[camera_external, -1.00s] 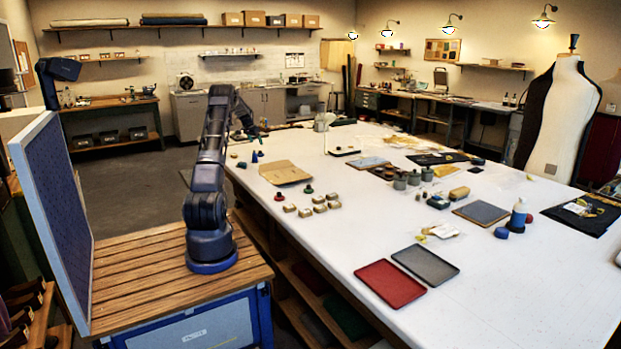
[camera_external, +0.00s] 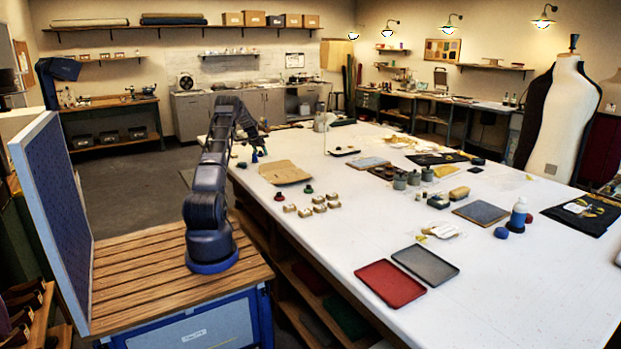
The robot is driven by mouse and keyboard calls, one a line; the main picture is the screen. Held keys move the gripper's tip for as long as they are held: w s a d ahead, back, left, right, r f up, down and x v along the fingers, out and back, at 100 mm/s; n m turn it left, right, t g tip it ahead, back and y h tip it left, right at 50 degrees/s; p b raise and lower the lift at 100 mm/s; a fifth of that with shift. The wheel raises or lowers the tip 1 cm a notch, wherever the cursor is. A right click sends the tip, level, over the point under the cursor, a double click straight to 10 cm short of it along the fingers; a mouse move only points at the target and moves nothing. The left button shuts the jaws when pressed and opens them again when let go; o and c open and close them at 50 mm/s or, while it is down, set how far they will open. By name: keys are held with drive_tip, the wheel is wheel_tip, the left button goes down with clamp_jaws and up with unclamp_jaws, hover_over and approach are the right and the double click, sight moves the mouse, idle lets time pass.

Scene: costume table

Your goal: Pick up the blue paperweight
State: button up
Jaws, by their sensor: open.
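My gripper (camera_external: 259,146) is open at the far left part of the white table, small in the picture. It is just above and beside a small upright dark blue object (camera_external: 254,157), which may be the blue paperweight; its shape is too small to be sure. I cannot tell whether the fingers touch it or stand around it. Another rounded blue object (camera_external: 501,233) lies at the right, beside a blue-and-white bottle (camera_external: 518,214).
A brown folder (camera_external: 285,172), dark red and green knobbed pieces (camera_external: 308,190) and several small tan blocks (camera_external: 305,211) lie nearer on the table (camera_external: 330,245). A clear upright panel (camera_external: 340,135) stands beyond. A red tray (camera_external: 391,286) and a grey tray (camera_external: 425,264) lie in front.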

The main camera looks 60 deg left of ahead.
drive_tip(key=c, duration=1.2)
drive_tip(key=shift+c, duration=0.2)
drive_tip(key=shift+r, duration=0.1)
